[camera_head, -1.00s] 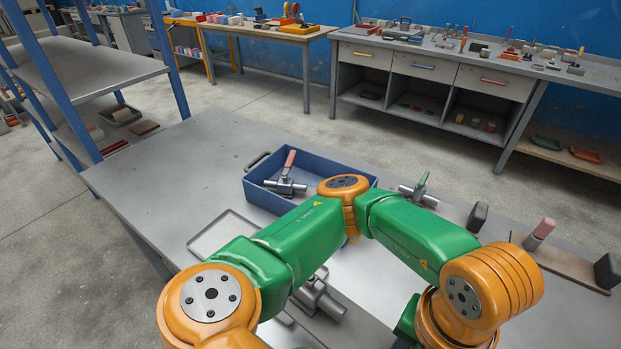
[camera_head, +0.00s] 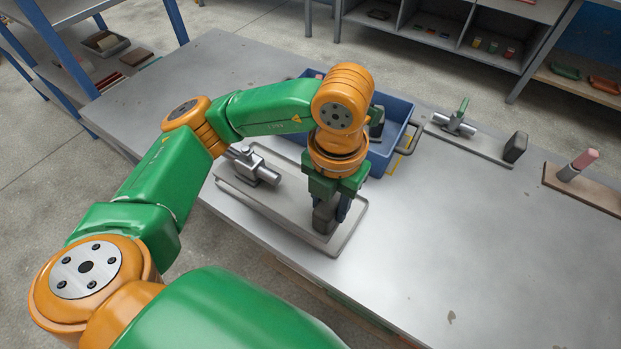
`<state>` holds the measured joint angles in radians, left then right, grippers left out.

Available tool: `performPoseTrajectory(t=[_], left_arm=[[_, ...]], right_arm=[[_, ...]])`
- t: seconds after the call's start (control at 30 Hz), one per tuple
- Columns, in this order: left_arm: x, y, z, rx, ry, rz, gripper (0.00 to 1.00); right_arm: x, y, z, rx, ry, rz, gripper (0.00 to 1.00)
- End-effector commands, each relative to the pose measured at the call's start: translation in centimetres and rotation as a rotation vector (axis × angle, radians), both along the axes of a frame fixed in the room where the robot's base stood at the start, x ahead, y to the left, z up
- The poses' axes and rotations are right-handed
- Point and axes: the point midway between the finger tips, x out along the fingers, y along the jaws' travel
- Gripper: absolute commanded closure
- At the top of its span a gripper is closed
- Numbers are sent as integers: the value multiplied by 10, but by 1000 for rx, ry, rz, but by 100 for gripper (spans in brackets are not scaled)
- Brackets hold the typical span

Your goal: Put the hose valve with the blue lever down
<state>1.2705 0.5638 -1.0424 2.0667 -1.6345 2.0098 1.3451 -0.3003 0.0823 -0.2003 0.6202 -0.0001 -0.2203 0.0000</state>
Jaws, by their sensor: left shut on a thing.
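My left gripper (camera_head: 334,214) points down over the right end of a shallow grey tray (camera_head: 343,240) on the metal table. It is shut on the hose valve with the blue lever; a narrow dark-blue piece, apparently its lever (camera_head: 345,207), shows at the fingers. The valve body is mostly hidden by the gripper, and I cannot tell whether it touches the tray. A grey metal valve (camera_head: 258,168) lies at the tray's left end, its lever not visible. My right gripper is out of view.
A blue bin (camera_head: 397,110) stands behind the gripper. A green-levered valve (camera_head: 456,122) and a dark block (camera_head: 515,147) sit on a plate behind right. A pink-topped piece (camera_head: 578,165) stands on a brown board (camera_head: 598,192). The table's front right is clear.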

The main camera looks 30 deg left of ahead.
Motion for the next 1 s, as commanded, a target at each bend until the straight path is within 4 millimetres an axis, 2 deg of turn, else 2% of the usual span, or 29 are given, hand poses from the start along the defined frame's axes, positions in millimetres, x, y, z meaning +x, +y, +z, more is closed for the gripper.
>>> performPoseTrajectory(t=[0.07,0.1,0.2,0.4,0.5,0.6,0.9,0.93,1.0], left_arm=[[20,18,-9,3,7,14,100],[27,25,-20,5,9,12,100],[43,37,-44,4,7,8,100],[60,50,-71,3,2,3,100],[60,50,-89,3,5,-1,100],[61,50,-101,3,1,-2,100],[61,49,-107,1,-1,-2,100],[61,49,-107,1,-1,-2,55],[61,49,-105,1,-1,-2,36]], right_arm=[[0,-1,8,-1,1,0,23],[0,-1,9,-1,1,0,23],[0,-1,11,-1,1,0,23],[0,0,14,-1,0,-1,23],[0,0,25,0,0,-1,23],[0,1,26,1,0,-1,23],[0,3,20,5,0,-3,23],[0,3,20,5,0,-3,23],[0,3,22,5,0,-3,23]])
